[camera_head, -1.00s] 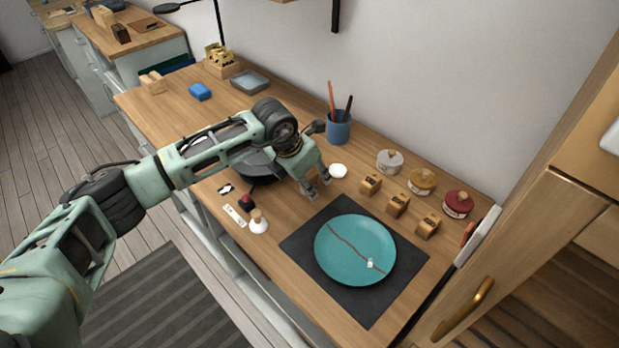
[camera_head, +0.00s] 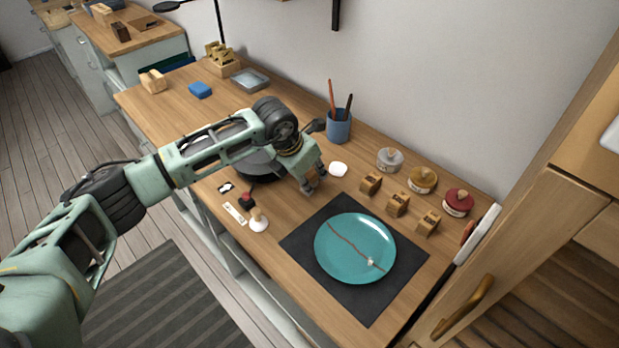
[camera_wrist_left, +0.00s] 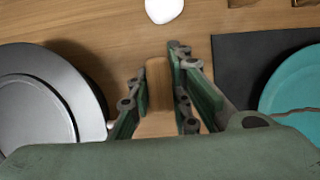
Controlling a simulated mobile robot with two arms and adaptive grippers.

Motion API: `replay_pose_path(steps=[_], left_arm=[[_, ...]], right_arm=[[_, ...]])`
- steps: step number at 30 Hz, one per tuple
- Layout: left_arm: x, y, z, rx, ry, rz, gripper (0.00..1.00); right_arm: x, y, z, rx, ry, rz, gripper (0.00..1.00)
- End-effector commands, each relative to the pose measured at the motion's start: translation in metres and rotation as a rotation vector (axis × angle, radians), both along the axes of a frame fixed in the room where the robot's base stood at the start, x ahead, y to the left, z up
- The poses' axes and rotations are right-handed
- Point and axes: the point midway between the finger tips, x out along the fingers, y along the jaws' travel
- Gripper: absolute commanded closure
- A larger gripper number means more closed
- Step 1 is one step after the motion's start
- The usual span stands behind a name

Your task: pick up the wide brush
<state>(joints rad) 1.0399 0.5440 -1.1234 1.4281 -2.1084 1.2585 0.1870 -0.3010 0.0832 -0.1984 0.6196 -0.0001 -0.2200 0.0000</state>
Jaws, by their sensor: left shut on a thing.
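My left gripper (camera_head: 309,188) is low over the wooden worktop, between the dark round turntable and the black mat. In the left wrist view, its two fingers (camera_wrist_left: 160,95) are shut on a pale wooden handle (camera_wrist_left: 157,85), which I take to be the wide brush. The handle stands out between the fingers. Its lower part is hidden, and I cannot tell whether it touches the worktop. In the head view the gripper hides it. My right gripper is in no view.
A teal plate with a seam (camera_head: 335,262) lies on the black mat (camera_head: 368,303). A white pad (camera_head: 338,169), several wooden blocks, lidded jars and a blue cup (camera_head: 339,128) stand behind. The turntable (camera_wrist_left: 35,105) is close to the left in the wrist view.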

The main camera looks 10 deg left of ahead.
Motion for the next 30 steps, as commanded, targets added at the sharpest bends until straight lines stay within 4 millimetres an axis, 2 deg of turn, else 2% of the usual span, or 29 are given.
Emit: replay_pose_path(steps=[5, 11, 22, 30], left_arm=[[0.001, 0.0, 0.008, 0.0, -0.002, 0.0, 1.0], [0.002, 0.0, 0.039, -0.002, -0.007, -0.001, 1.0], [-0.021, -0.079, 0.086, -0.002, -0.005, -0.005, 1.0], [-0.03, -0.108, 0.107, 0.0, -0.001, -0.001, 1.0]], right_arm=[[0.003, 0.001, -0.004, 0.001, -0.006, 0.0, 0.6], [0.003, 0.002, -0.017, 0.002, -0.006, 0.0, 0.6], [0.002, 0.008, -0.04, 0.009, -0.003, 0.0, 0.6], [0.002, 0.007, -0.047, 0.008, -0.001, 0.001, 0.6]])
